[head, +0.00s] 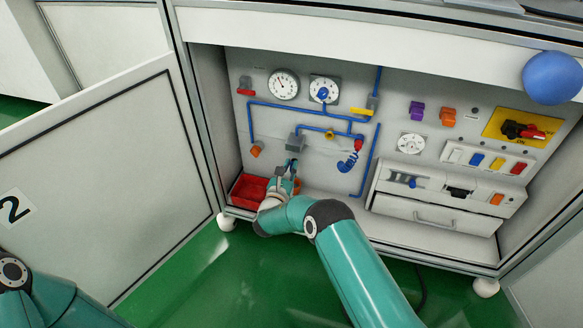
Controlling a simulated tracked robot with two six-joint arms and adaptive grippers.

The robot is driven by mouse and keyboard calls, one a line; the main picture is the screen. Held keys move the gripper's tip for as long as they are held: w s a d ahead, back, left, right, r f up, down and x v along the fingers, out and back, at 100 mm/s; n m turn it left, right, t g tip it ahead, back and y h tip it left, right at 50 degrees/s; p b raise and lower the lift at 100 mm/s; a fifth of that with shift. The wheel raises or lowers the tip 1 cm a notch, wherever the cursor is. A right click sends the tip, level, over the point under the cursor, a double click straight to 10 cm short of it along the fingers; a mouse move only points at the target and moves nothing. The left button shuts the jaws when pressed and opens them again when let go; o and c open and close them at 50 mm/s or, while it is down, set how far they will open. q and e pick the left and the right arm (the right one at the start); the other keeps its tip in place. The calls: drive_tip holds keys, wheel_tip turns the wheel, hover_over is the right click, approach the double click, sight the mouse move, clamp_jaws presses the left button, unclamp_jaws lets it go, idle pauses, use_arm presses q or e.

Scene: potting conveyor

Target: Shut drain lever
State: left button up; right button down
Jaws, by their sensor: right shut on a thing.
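My right gripper (289,172) reaches into the open cabinet from below and is shut on a small dark blue lever (295,164), taken to be the drain lever. The lever sits just below a grey valve block (295,142) on the back panel. The gripper's fingers hide most of the lever, so its exact angle cannot be told. A red tray (247,190) stands on the cabinet floor just left of the gripper, partly behind it. My left arm shows only at the bottom left corner, and its gripper is out of view.
A drawer unit (433,217) fills the right side. A white door (110,170) stands open at left. A blue ball (551,78) is at upper right.

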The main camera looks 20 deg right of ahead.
drive_tip(key=shift+s+d+f+m, duration=0.1)
drive_tip(key=shift+d+m, duration=0.1)
drive_tip(key=shift+m, duration=0.2)
drive_tip(key=m, duration=0.2)
drive_tip(key=d+m, duration=0.1)
drive_tip(key=m, duration=0.1)
drive_tip(key=shift+s+d+f, duration=0.1)
drive_tip(key=shift+s+f, duration=0.1)
drive_tip(key=shift+s, duration=0.2)
drive_tip(key=shift+s+d+f+m, duration=0.3)
drive_tip(key=shift+f+m, duration=0.35)
drive_tip(key=shift+m, duration=1.6)
drive_tip(key=shift+s+d+f+m, duration=0.2)
drive_tip(key=shift+d+f+m, duration=0.3)
drive_tip(key=shift+m, duration=1.7)
drive_tip(key=shift+s+d+f+m, duration=0.25)
drive_tip(key=shift+f+m, duration=0.5)
drive_tip(key=shift+m, duration=1.5)
drive_tip(key=c, duration=1.2)
unclamp_jaws()
drive_tip(key=shift+a, duration=0.1)
drive_tip(key=shift+o, duration=0.2)
drive_tip(key=shift+w+r, duration=0.1)
